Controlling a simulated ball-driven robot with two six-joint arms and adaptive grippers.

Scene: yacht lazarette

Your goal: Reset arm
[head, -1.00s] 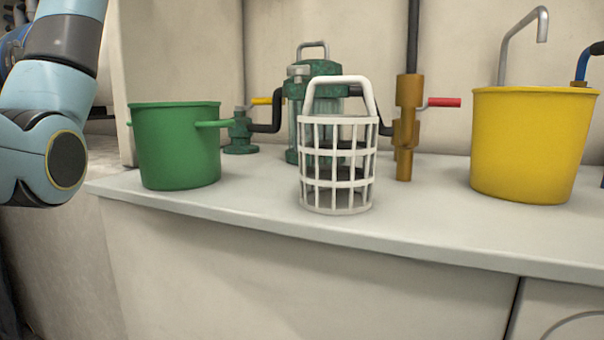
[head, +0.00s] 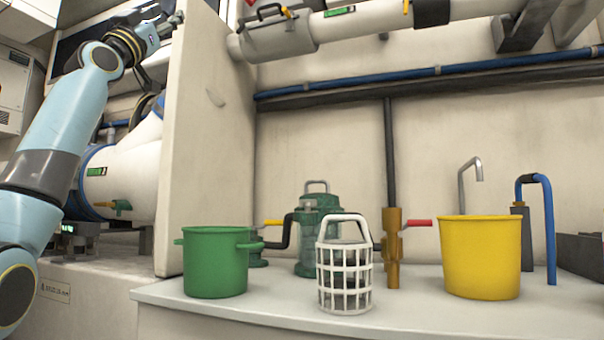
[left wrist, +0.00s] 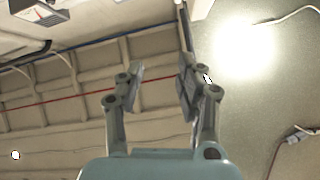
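My left arm rises along the left side of the head view, and its gripper (head: 168,24) is high up beside the top of the white partition. The left wrist view shows the same gripper (left wrist: 160,66) with its two fingers apart and nothing between them. Behind the fingers are the ceiling beams and a bright lamp glow. My right gripper is in neither view.
A green pot (head: 215,262), a white basket (head: 344,278) and a yellow bucket (head: 480,258) stand on the counter (head: 240,310). A green strainer (head: 318,235) stands behind the basket. The partition (head: 210,140) rises close beside my left gripper. Pipes run overhead.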

